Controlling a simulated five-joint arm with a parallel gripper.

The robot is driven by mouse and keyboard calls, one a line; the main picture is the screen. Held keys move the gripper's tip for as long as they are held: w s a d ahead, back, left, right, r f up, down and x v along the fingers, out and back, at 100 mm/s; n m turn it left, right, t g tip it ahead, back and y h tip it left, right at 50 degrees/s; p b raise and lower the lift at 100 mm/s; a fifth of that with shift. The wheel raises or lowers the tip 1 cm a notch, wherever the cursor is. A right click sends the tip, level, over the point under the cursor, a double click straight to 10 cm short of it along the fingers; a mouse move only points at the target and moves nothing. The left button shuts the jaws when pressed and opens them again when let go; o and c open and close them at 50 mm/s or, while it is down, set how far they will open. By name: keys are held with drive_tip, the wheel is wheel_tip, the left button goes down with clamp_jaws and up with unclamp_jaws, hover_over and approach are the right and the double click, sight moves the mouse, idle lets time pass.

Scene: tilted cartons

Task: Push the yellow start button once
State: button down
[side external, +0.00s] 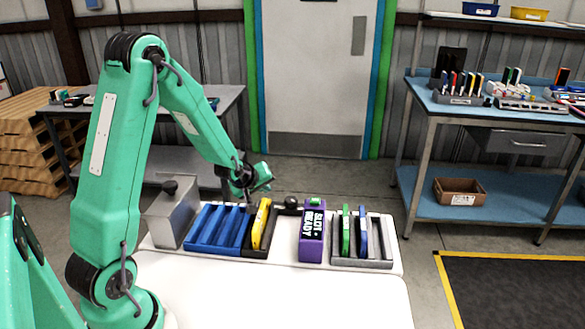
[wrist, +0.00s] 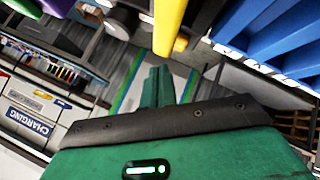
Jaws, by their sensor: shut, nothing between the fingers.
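A yellow upright piece (side external: 262,223) with dark markings leans in a black slot at the right end of the blue rack in the side external view. A yellow part (wrist: 168,26) also shows close up at the top of the wrist view, just beyond my fingertips. I cannot make out a separate yellow start button. My gripper (side external: 251,204) is above the rack, close to the top of the yellow piece; I cannot tell whether they touch. In the wrist view its green fingers (wrist: 158,87) are together with nothing between them.
The blue rack (side external: 212,228) has several slots. A purple block (side external: 312,236) reading "SLOT READY" stands right of a black ball knob (side external: 291,203). A grey rack (side external: 370,262) holds green and blue pieces. A metal box (side external: 172,212) stands left. The white front tabletop (side external: 270,295) is clear.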

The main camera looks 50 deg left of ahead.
drive_tip(key=shift+f, duration=0.7)
drive_tip(key=shift+f, duration=0.1)
idle(1.6)
drive_tip(key=shift+f, duration=0.3)
drive_tip(key=shift+f, duration=0.45)
idle(0.9)
drive_tip(key=shift+s+f, duration=0.15)
drive_tip(key=shift+f, duration=0.3)
idle(0.8)
drive_tip(key=shift+d+r, duration=0.1)
drive_tip(key=shift+r, duration=0.1)
drive_tip(key=shift+s+r, duration=0.1)
drive_tip(key=shift+r, duration=0.75)
